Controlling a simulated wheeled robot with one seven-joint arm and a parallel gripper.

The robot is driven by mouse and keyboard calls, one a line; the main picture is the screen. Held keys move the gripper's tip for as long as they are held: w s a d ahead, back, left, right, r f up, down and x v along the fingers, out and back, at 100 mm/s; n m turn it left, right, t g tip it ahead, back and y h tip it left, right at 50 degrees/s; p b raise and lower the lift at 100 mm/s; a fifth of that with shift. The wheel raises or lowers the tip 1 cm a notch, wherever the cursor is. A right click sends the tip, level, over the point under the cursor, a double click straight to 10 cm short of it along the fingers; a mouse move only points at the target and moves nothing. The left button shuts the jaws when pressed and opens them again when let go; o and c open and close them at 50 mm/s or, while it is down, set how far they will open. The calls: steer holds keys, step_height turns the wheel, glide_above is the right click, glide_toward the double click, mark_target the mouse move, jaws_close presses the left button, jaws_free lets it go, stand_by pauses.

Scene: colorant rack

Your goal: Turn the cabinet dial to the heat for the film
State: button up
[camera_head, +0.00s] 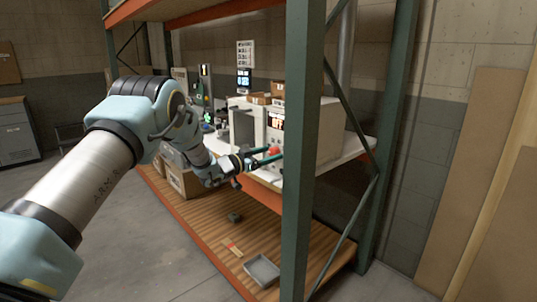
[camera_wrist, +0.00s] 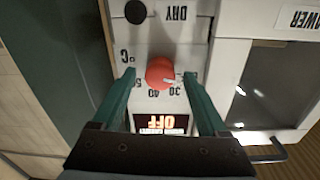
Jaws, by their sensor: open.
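The red round dial (camera_wrist: 160,73) sits on the white cabinet panel (camera_wrist: 178,36), which appears upside down in the wrist view. Marks 30, 40 and 50 show around it, with °C beside them. A pale pointer on the dial aims toward the lower right, near the 30 side; the exact mark is unclear. A lit display (camera_wrist: 162,124) reads OFF. My gripper (camera_wrist: 160,76) is open, its teal fingers on either side of the dial; contact cannot be told. In the head view, the dial (camera_head: 273,151) shows near the fingertips on the cabinet (camera_head: 259,124).
The orange-edged lower shelf (camera_head: 205,215) holds a grey tray (camera_head: 262,270) and cardboard boxes (camera_head: 183,180). A dark cabinet window with a handle (camera_wrist: 264,152) lies right of the dial. Open floor lies left.

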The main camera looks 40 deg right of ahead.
steer(key=shift+c, duration=0.3)
jaws_close()
steer(key=shift+f+m+b, duration=0.2)
steer(key=shift+m+b, duration=0.1)
steer(key=shift+b, duration=0.45)
steer(key=m+b, duration=0.1)
steer(key=b, duration=0.2)
steer(key=shift+f+m+b, duration=0.2)
steer(key=shift+m+b, duration=0.1)
steer(key=shift+m, duration=0.1)
steer(key=m+b, duration=0.6)
steer(key=b, duration=0.4)
steer(key=m+b, duration=0.4)
steer(key=b, duration=0.2)
steer(key=shift+s+m, duration=0.1)
steer(key=shift+m, duration=0.3)
steer(key=m+b, duration=0.4)
steer(key=b, duration=0.1)
steer(key=shift+r+t, duration=0.15)
steer(key=shift+t, duration=0.15)
